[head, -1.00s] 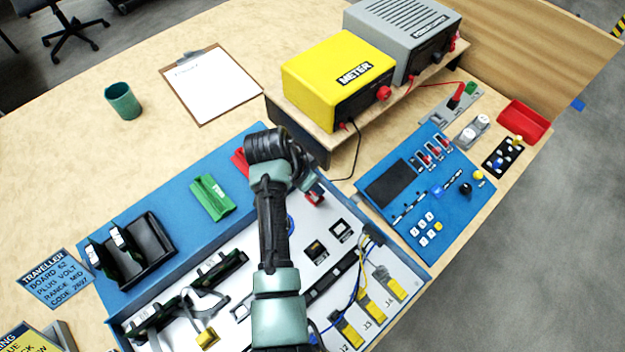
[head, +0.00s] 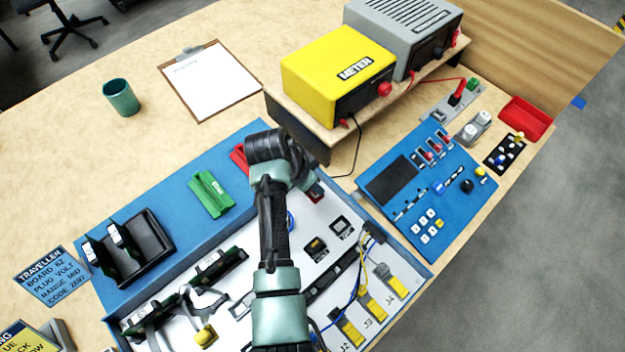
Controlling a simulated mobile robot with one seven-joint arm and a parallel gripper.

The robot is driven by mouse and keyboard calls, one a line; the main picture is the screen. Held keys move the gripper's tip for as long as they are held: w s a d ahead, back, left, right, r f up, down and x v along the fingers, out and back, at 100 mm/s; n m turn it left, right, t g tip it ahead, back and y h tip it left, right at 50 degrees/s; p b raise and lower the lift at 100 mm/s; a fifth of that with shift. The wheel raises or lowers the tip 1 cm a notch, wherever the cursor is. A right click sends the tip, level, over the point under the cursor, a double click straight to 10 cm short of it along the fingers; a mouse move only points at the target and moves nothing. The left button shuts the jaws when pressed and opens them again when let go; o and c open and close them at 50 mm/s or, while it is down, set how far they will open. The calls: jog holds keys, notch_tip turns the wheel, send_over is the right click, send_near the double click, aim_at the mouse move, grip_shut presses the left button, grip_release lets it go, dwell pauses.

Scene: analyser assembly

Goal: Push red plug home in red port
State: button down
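My arm stands over the white board in the blue tray. My gripper (head: 304,180) points down past the wrist, and its fingertips are mostly hidden, so its grip cannot be told. A small dark red piece (head: 315,192) shows just beside and below it; whether it is held cannot be told. A red block (head: 239,158) on the tray's blue ledge is partly hidden behind my wrist. Farther off, a red plug (head: 457,94) on a red lead stands upright on a grey plate (head: 437,112). Which red part is the port is not clear.
A green block (head: 211,194) and a black holder (head: 146,244) sit on the blue ledge. The yellow meter (head: 335,72) stands on a shelf behind the tray. A blue control panel (head: 385,207) lies to the right. Wires and yellow plugs (head: 372,308) crowd the board's right side.

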jog(key=shift+f, duration=0.5)
dwell(0.6)
jog(key=shift+c, duration=1.1)
grip_release()
jog(key=shift+r, duration=0.15)
jog(key=shift+r+p, duration=3.05)
jog(key=shift+r, duration=0.35)
